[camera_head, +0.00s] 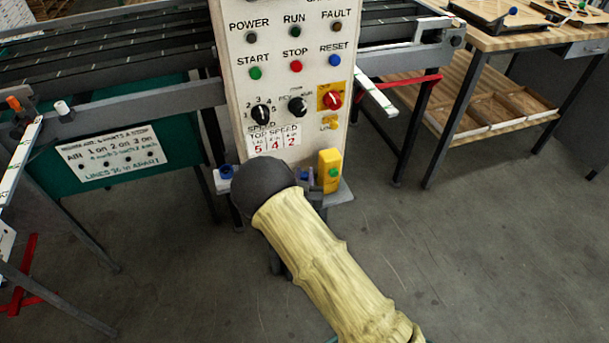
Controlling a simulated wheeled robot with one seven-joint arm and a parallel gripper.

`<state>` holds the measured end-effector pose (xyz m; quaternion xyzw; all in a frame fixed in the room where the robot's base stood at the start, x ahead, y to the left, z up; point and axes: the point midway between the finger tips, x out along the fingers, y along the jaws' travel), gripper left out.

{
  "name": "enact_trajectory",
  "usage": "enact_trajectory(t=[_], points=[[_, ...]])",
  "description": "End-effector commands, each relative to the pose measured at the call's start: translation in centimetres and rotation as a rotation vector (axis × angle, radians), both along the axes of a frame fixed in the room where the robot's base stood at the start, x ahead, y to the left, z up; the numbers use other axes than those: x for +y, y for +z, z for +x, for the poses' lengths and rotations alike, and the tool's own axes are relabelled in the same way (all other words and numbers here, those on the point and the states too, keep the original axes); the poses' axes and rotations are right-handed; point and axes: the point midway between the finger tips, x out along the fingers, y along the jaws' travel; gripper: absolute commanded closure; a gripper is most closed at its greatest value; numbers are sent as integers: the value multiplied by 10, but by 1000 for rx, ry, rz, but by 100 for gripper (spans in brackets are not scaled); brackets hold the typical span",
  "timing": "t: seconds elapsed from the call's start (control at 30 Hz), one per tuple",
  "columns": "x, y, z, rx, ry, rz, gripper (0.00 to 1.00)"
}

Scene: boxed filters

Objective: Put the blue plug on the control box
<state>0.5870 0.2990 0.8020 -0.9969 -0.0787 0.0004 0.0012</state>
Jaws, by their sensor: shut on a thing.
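The control box (275,86) is a tall off-white panel in the upper middle, with labels, coloured buttons and knobs. A small blue piece (226,171) sits on a white block left of my arm's dark round end. Another blue-violet piece (306,175) shows just right of that end, partly covered by it. I cannot tell which of these, if either, is the blue plug. My pale arm reaches up from the lower right and its dark end covers the area below the box's lower edge. My gripper's jaws are hidden behind it, with anything they hold.
A yellow block with a green button (330,170) stands on a grey ledge (343,194) right of my arm's end. A dark conveyor (110,45) runs behind the box. A wooden workbench (530,38) is at the upper right. The grey floor (480,260) at right is clear.

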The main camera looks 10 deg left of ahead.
Motion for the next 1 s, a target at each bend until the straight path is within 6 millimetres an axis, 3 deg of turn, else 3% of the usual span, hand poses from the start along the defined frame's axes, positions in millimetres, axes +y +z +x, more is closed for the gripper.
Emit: enact_trajectory(t=[0.07, 0.1, 0.2, 0.63, 0.77, 1.0], points=[[0, -3, 0, 0, 0, 0, 100], [0, -3, 0, 0, 0, 0, 77], [0, -2, 0, 0, 0, 0, 57], [0, 1, -3, 1, 0, 0, 57], [-3, 0, -19, 2, 1, -1, 57], [-10, -1, -66, 3, 1, -1, 57]])
